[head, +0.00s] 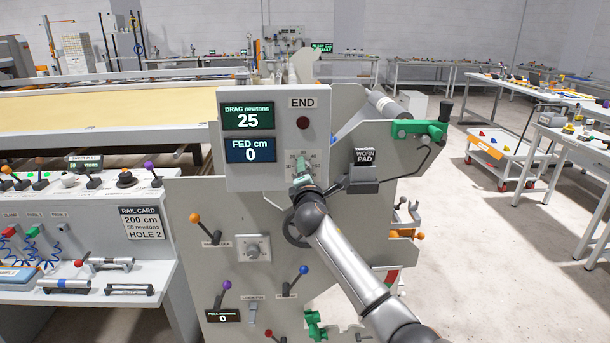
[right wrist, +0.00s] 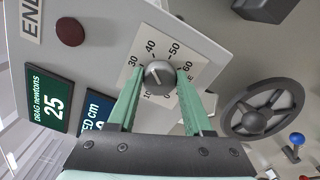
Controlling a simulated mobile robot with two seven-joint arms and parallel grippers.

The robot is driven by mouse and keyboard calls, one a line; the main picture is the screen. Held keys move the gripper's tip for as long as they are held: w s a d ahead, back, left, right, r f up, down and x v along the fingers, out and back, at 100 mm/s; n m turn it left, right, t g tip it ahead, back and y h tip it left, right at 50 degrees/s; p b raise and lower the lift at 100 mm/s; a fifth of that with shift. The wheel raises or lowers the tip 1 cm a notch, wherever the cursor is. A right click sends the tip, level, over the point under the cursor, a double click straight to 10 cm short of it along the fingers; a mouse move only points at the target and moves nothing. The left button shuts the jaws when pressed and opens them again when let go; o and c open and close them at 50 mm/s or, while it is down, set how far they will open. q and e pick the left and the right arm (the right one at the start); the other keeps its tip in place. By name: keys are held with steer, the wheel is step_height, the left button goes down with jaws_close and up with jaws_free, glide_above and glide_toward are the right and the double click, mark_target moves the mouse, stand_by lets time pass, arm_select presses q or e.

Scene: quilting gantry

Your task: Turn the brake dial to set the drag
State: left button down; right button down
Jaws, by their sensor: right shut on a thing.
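The brake dial (right wrist: 160,74) is a round dark knob on a white scale plate (right wrist: 165,45) marked with numbers including 30, 40, 50 and 60. My right gripper (right wrist: 160,76) has its green fingers on either side of the knob and is shut on it. In the head view the right gripper (head: 302,174) covers most of the dial below the END panel. The drag display (head: 247,116) reads 25 newtons; it also shows in the right wrist view (right wrist: 48,99). The rail card (head: 142,222) reads 200 cm, 50 newtons, HOLE 2. My left gripper is out of view.
The FED display (head: 250,149) reads 0. A dark handwheel (right wrist: 252,114) is close to the dial. A WORN PAD block (head: 364,170) and a green clamp (head: 420,129) stand to its right. Levers with coloured knobs (head: 197,219) are on the panel below.

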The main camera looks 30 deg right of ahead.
steer(key=m+b, duration=0.1)
steer(key=m, duration=0.3)
steer(key=shift+f+m, duration=0.1)
steer(key=shift+m, duration=0.3)
stand_by(0.4)
steer(key=shift+c, duration=1.5)
jaws_free()
steer(key=shift+s, duration=0.1)
steer(key=b+v, duration=0.1)
steer(key=v, duration=1.1)
steer(key=shift+a, duration=0.15)
steer(key=shift+s, duration=0.1)
